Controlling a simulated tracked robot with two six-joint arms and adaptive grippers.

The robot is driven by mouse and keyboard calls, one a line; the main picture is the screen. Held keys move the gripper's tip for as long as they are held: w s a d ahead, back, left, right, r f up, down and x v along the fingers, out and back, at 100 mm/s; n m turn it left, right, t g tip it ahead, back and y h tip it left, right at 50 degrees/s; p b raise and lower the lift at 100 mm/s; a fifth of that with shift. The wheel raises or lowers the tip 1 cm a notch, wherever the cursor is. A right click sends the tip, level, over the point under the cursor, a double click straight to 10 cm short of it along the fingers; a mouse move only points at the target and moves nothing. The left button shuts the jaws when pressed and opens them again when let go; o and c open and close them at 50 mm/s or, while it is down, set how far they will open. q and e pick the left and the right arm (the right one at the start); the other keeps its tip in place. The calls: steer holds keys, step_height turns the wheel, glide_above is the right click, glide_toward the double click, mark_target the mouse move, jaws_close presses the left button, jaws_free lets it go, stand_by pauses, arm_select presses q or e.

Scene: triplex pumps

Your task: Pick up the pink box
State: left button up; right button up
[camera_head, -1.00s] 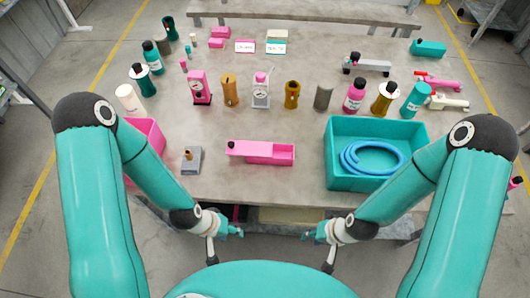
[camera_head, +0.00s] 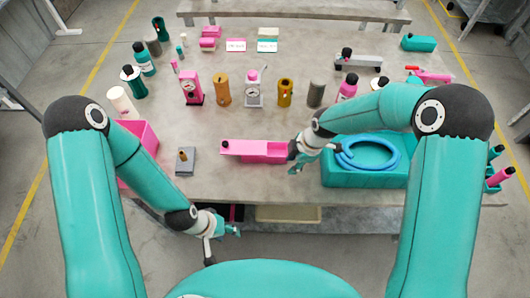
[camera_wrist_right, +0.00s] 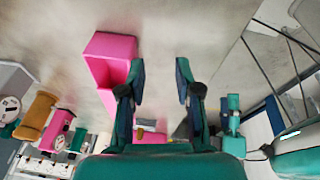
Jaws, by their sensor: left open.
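A long pink box (camera_head: 255,148) with an open compartment lies near the front middle of the grey table. My right gripper (camera_head: 298,160) is at its right end; contact cannot be told. In the right wrist view, my right gripper (camera_wrist_right: 160,85) has its fingers apart with nothing between them. A pink open-topped box (camera_wrist_right: 108,62) shows just left of the fingers. A larger pink bin (camera_head: 138,145) stands at the table's left edge. My left gripper (camera_head: 230,230) is open and empty, low in front of the table edge.
A teal bin (camera_head: 365,178) with a blue hose (camera_head: 368,155) stands right of the pink box, beneath my right arm. A small grey block (camera_head: 186,161) lies to its left. A row of pumps and cylinders (camera_head: 222,92) stands behind. The table between is bare.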

mark_target(265, 152)
steer(key=w+r+n+h, duration=0.1)
steer(key=w+r+n, duration=0.1)
steer(key=n, duration=0.2)
steer(key=w+a+r+n, duration=0.1)
steer(key=r+n, duration=0.1)
steer(key=n, duration=0.3)
steer(key=w+r+n+h, duration=0.1)
steer(key=w+r+n, duration=0.1)
steer(key=n, duration=0.3)
steer(key=shift+w+a+g+h, duration=0.25)
steer(key=shift+w+g+h, duration=0.05)
steer(key=f, duration=0.3)
steer(key=f+n, duration=0.1)
steer(key=f, duration=0.3)
steer(key=f+n, duration=0.1)
steer(key=f, duration=0.2)
steer(key=shift+w+d+f, duration=0.1)
steer(key=shift+w+f, duration=0.25)
jaws_close()
